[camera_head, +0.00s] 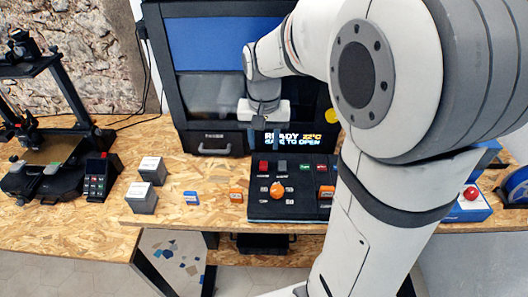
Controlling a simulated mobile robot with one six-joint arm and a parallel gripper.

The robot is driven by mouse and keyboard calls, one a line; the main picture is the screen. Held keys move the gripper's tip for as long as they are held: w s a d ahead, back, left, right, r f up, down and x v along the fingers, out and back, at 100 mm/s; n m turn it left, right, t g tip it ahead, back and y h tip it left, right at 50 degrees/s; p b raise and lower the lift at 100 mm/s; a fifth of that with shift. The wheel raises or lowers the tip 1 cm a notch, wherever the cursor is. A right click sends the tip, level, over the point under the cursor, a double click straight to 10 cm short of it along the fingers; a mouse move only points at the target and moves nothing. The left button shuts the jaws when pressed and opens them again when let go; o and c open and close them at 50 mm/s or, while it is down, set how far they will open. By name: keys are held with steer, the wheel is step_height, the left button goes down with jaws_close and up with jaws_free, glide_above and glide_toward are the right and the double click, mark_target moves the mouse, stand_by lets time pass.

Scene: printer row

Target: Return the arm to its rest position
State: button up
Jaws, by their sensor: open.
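My white arm fills the right half of the head view, its large joint close to the camera. The arm reaches back and left, and my gripper (262,117) is in front of the enclosed printer (212,86). The gripper is above the back of the black control panel (255,206). Its fingers are small and partly hidden in this view, and I see nothing held in it. The printer's lit display reads "READY" and "TO OPEN", partly covered by my arm.
An open-frame printer (60,130) stands at the left on the wooden bench (120,232). Two grey boxes (142,196) and small blue and orange blocks sit left of the panel. A blue box with a red button (470,194) stands at the right, behind my arm.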

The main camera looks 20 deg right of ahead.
steer(key=shift+r, duration=0.7)
